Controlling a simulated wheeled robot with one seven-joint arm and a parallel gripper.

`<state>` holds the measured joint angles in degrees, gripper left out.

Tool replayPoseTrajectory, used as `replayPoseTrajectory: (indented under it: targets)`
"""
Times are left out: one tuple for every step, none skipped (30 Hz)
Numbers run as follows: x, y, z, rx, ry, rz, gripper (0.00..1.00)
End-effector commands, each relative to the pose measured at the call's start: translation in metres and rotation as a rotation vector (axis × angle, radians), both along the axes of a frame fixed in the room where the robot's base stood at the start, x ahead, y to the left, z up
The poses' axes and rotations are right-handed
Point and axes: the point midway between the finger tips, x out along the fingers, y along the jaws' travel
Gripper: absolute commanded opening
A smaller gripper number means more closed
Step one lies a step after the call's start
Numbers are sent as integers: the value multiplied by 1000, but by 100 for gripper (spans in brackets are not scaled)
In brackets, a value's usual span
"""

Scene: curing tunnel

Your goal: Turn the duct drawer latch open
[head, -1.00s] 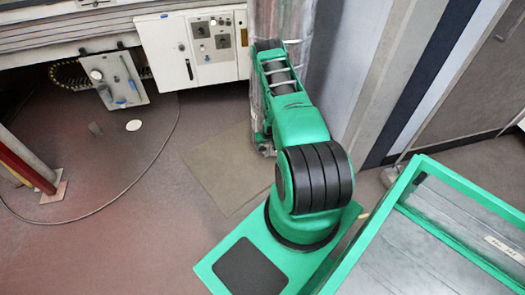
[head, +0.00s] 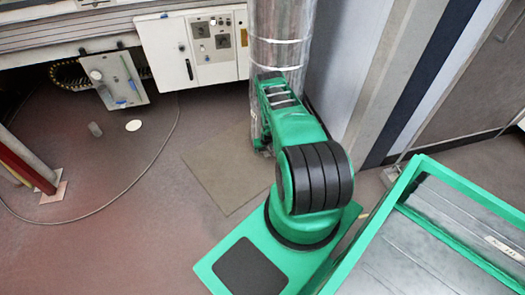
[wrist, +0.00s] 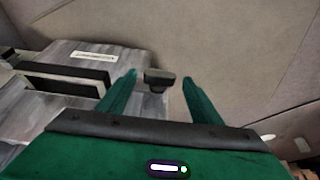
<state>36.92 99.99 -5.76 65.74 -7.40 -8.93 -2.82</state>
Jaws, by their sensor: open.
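In the wrist view, a dark, T-shaped latch knob (wrist: 160,75) shows between the two green fingers of my gripper (wrist: 159,80). The fingers are apart, with a visible gap on each side of the knob, and I see no contact. To the left is the grey metal drawer front (wrist: 70,55) with a black handle (wrist: 65,80) and a pale label strip. In the head view, the silver duct (head: 280,45) stands upright behind my arm. My gripper, the latch and the drawer are hidden there.
A white control cabinet (head: 193,48) stands left of the duct. A green-framed cart (head: 445,225) is at the lower right. The floor on the left is mostly open.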

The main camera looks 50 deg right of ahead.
Motion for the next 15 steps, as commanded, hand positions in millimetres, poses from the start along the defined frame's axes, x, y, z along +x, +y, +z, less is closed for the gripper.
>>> replayPoseTrajectory:
  targets:
    - [0,0,0,0,0,0,59]
    - [0,0,0,0,0,0,59]
    - [0,0,0,0,0,0,59]
    - [0,0,0,0,0,0,57]
    - [0,0,0,0,0,0,50]
    - [0,0,0,0,0,0,40]
    - [0,0,0,0,0,0,33]
    - [0,0,0,0,0,0,26]
    - [0,0,0,0,0,0,18]
    - [0,0,0,0,0,0,18]
    - [0,0,0,0,0,0,18]
    - [0,3,0,1,0,0,18]
    - [0,3,0,2,-1,1,18]
    - [0,2,0,3,-2,0,18]
    - [0,2,0,6,-4,1,18]
